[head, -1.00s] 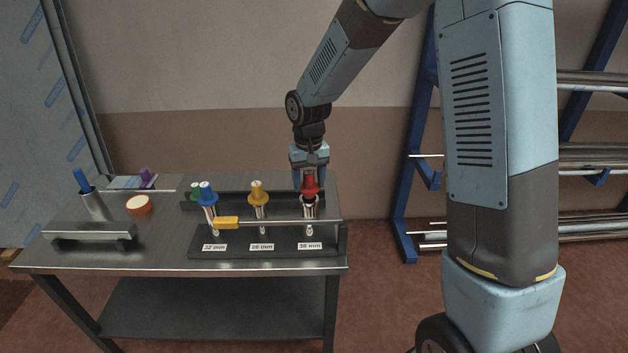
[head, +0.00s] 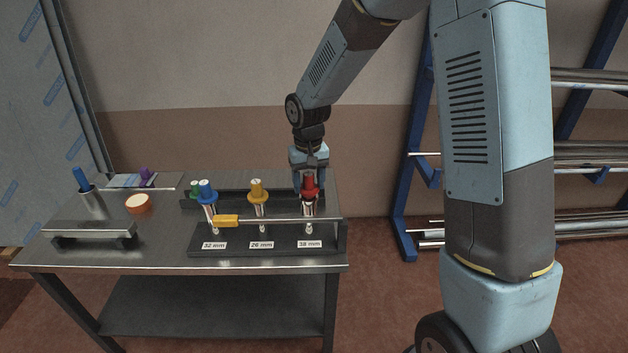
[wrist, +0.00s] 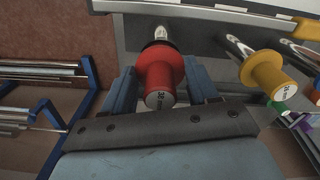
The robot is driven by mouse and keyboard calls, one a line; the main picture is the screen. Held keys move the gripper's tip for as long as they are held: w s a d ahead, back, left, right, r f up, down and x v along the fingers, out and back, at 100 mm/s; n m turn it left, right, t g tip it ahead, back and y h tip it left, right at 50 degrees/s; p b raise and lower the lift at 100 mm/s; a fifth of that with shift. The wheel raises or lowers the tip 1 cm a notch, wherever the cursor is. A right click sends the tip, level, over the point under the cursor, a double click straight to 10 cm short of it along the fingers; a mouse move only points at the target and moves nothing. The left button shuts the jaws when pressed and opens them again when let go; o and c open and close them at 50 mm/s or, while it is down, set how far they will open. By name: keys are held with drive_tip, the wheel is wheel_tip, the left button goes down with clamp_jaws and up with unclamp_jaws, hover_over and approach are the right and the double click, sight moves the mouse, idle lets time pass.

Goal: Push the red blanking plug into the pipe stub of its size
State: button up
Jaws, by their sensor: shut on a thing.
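The red blanking plug (head: 310,187) is upright over the pipe stub (head: 309,210) behind the "38 mm" label. My gripper (head: 310,179) is shut on the plug from above, one finger on each side. In the wrist view, the red plug (wrist: 158,75) sits between the fingers of my gripper (wrist: 163,88), its wide flange facing the shiny stub (wrist: 161,33). A dark band shows between flange and stub. The plug looks in line with the stub; how deep it sits in it, I cannot tell.
A yellow plug (head: 258,188) and a blue plug (head: 207,190) top the 26 mm and 32 mm stubs to the left. A green plug (head: 195,187) is behind the blue one. A rail with a yellow block (head: 226,221) runs in front. An orange tape roll (head: 138,204) lies further left.

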drive_tip(key=shift+f, duration=1.05)
drive_tip(key=o, duration=1.1)
drive_tip(key=shift+o, duration=0.4)
drive_tip(key=shift+o, duration=0.8)
drive_tip(key=shift+r, duration=4)
